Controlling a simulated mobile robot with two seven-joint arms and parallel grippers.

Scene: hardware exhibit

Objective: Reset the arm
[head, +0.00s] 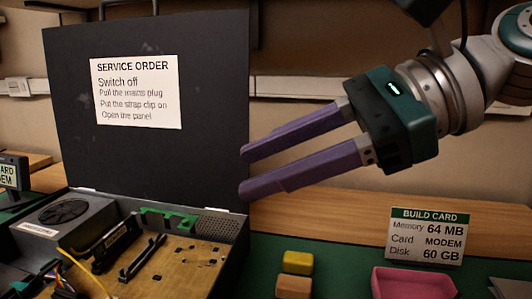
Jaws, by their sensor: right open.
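My right gripper (243,171) reaches in from the upper right, with a teal body and two long purple fingers. The fingers are apart and nothing is between them. It is held in the air, its tips in front of the right edge of the raised black panel (210,75). My left gripper is not in the head view.
An open computer case (215,225) with a fan and wires stands at lower left, a service order sheet on its panel. On the green mat are a yellow block (298,258), an orange block (293,286), a pink tray (412,272) and a build card (428,236).

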